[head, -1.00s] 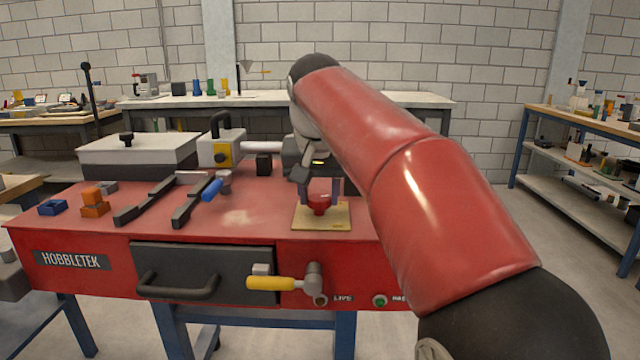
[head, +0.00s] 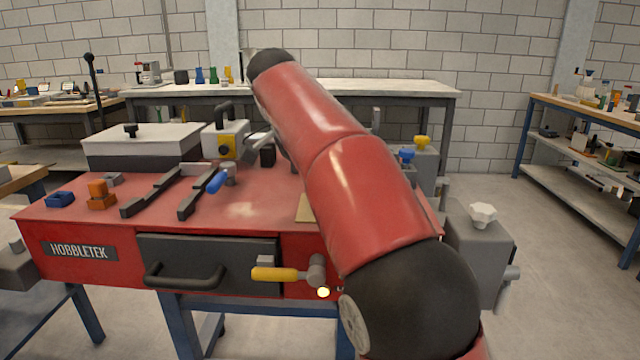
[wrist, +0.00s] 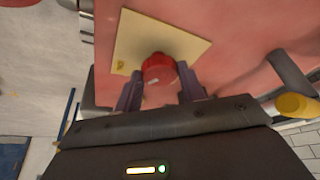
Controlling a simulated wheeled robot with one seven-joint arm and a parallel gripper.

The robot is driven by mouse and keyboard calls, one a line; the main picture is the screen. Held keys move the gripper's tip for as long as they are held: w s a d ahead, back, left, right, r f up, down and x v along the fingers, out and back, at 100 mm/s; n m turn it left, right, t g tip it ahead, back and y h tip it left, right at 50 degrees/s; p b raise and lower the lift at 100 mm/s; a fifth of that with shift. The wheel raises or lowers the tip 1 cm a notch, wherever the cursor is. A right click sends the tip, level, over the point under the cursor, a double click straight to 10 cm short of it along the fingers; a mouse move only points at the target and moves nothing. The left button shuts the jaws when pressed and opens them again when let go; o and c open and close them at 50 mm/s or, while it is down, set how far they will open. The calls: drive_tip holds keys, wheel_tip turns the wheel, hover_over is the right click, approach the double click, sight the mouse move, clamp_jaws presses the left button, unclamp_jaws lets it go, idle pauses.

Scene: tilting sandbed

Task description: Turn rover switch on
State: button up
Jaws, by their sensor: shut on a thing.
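The red knob (wrist: 158,70), which I take to be the rover switch, stands on a pale yellow plate (wrist: 190,44) in the wrist view. My gripper (wrist: 160,80) is shut on the knob, with one dark finger on each side of it. In the head view my arm hides both the knob and the gripper; only the left edge of the plate (head: 304,208) shows. A lamp (head: 323,292) on the front of the red bench (head: 215,240) glows yellow. The writing beside it is hidden by my arm.
A yellow-handled lever (head: 275,274) sticks out of the bench front beside a grey drawer (head: 205,262). A blue-handled lever (head: 217,182), dark rails and a lidded box (head: 145,145) stand on the bench top. Valves with blue and yellow knobs (head: 422,142) are behind my arm.

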drive_tip(key=shift+w+a+m+g, duration=0.1)
drive_tip(key=shift+m+g, duration=0.4)
drive_tip(key=shift+m, duration=0.8)
drive_tip(key=o, duration=1)
drive_tip(key=shift+h, duration=0.3)
drive_tip(key=shift+c, duration=0.2)
